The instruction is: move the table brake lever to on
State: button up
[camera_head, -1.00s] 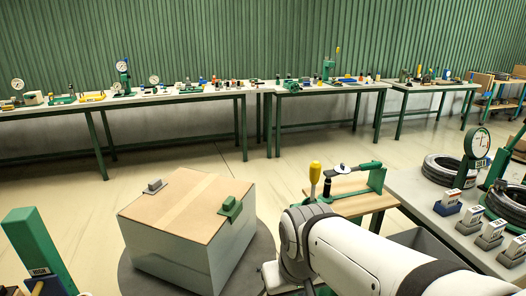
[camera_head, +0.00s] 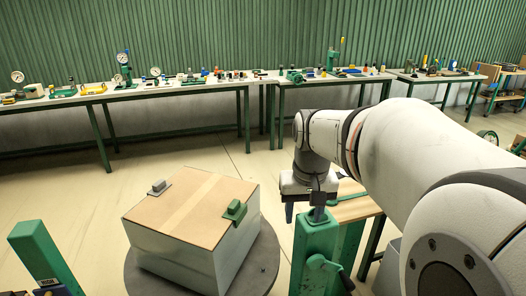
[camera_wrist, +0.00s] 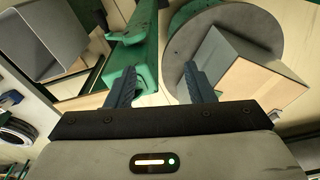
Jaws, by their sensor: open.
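My gripper (camera_head: 303,212) points down above the right side of the turntable area, its fingers apart and empty. In the wrist view, my gripper (camera_wrist: 161,85) has its left finger overlapping the green post and its right finger over the edge of the round grey turntable (camera_wrist: 180,55). The yellow-knobbed lever seen earlier is hidden now behind my arm. I cannot tell which part is the brake lever.
A box with a wooden-coloured top (camera_head: 190,215) sits on the turntable (camera_head: 262,275). Another green post (camera_head: 40,255) stands at the lower left. A small wooden-topped table (camera_head: 355,207) is behind my gripper. Long benches (camera_head: 180,92) line the back; the floor between is clear.

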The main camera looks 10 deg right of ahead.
jog(key=w+d+r+m+p, duration=0.1)
jog(key=w+d+r+p, duration=0.1)
jog(key=w+d+r, duration=0.2)
jog(key=w+d+r+m+g+p, duration=0.1)
jog(key=w+d+r, duration=0.2)
jog(key=w+d, duration=0.1)
jog(key=shift+w+d+r+p, duration=0.2)
jog(key=shift+w+r+p, duration=0.1)
jog(key=shift+r+p, duration=0.1)
jog(key=shift+w+d+f, duration=0.1)
jog(key=shift+d+f, duration=0.05)
jog(key=shift+f, duration=0.1)
notch_tip(320, 180, down, 7)
jog(key=shift+f+p, duration=0.1)
jog(key=shift+p, duration=0.3)
grip_shut()
